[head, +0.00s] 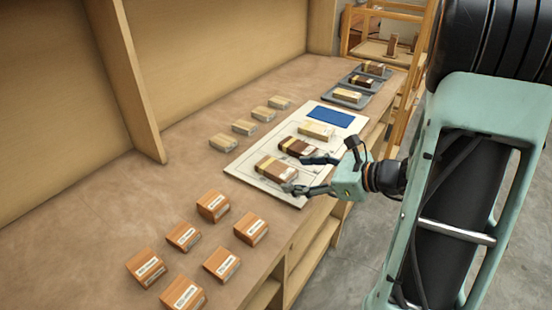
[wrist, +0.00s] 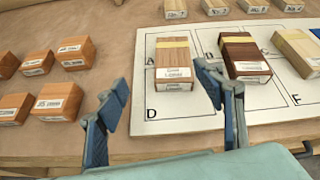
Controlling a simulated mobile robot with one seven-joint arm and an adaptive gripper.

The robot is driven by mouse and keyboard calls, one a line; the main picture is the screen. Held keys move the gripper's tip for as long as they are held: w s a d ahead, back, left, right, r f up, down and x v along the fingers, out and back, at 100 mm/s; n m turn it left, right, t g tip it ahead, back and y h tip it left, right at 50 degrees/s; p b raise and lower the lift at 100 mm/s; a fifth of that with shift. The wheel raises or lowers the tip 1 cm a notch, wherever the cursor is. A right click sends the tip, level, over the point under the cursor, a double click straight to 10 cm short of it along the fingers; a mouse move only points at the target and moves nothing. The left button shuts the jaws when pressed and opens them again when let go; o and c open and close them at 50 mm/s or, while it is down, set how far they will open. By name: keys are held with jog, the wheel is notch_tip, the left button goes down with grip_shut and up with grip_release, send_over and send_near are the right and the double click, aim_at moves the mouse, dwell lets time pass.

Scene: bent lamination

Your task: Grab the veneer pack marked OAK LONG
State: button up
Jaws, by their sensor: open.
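Three veneer packs with pale bands lie on the white board (wrist: 205,134). The left one is mid-brown (wrist: 173,60) with a white front label whose words I cannot read for sure; it also shows in the head view (head: 275,168). The middle one is dark brown (wrist: 241,52), and the right one is pale (wrist: 296,48). My gripper (wrist: 162,80) is open and empty, on the near side of the mid-brown pack. In the head view, my gripper (head: 297,174) reaches in over the board's front edge. I cannot tell whether a finger touches the pack.
Several orange-brown labelled blocks (head: 213,206) stand left of the board. Several small pale blocks (head: 223,143) line its far side. A blue pad (head: 331,118) lies at its far end. Grey trays (head: 349,103) with packs stand beyond. The board's front strip is clear.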

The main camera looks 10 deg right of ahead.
aim_at(276, 168)
jog(key=shift+d+r+m+t, duration=0.1)
jog(key=shift+d+m+t, duration=0.3)
jog(key=shift+d+m, duration=0.6)
jog(key=shift+w+a+m, duration=0.15)
jog(key=shift+a+m, duration=0.1)
jog(key=shift+m, duration=0.15)
jog(key=x, duration=0.5)
jog(key=shift+d, duration=0.1)
jog(key=x, duration=0.5)
jog(key=shift+w, duration=0.3)
jog(key=c, duration=1.3)
